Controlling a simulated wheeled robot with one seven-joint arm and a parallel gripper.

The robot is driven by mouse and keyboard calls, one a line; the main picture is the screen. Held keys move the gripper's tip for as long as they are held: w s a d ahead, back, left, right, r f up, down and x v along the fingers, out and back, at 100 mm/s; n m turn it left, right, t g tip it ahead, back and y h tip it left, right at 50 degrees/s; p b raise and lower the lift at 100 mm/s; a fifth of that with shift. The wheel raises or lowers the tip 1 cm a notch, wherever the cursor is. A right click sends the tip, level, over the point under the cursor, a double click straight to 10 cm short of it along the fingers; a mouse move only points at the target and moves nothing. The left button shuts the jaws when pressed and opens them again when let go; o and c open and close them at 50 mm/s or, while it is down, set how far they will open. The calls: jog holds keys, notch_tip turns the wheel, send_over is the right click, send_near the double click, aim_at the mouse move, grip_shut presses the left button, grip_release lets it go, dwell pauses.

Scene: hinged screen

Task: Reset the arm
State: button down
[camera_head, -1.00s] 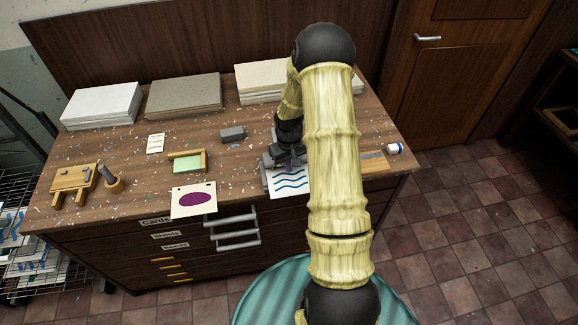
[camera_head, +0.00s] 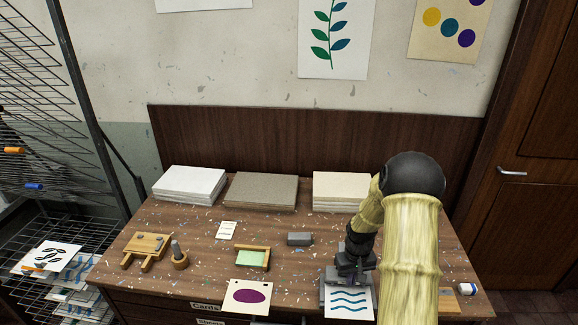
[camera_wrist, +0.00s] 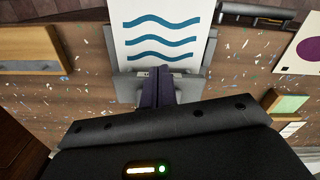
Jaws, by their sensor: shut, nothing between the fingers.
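My gripper (camera_head: 352,272) is shut and empty above the back part of a grey plate-like fixture (camera_head: 327,290). A white card with blue wavy lines (camera_head: 348,303) lies at the front of that fixture. In the wrist view my dark fingertips (camera_wrist: 158,74) are together, pointing at the grey fixture (camera_wrist: 126,88) just beside the edge of the wave card (camera_wrist: 160,20). I cannot tell whether the fingers touch the fixture. My arm hides part of the table to the right of it.
The speckled wooden bench (camera_head: 205,258) holds paper stacks (camera_head: 262,190) at the back, a grey block (camera_head: 299,239), a green-filled wooden frame (camera_head: 252,258), a purple-oval card (camera_head: 247,297) and a wooden stand (camera_head: 146,247). A wire rack (camera_head: 40,130) stands left, a door (camera_head: 520,200) right.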

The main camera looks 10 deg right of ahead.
jog(key=s+a+r+t, duration=0.2)
jog(key=s+a+r, duration=1.2)
jog(key=s+r, duration=0.2)
notch_tip(320, 180, up, 3)
jog(key=shift+s+a+f+t, duration=0.15)
jog(key=shift+s+a+t, duration=0.05)
jog(key=shift+s+t, duration=0.1)
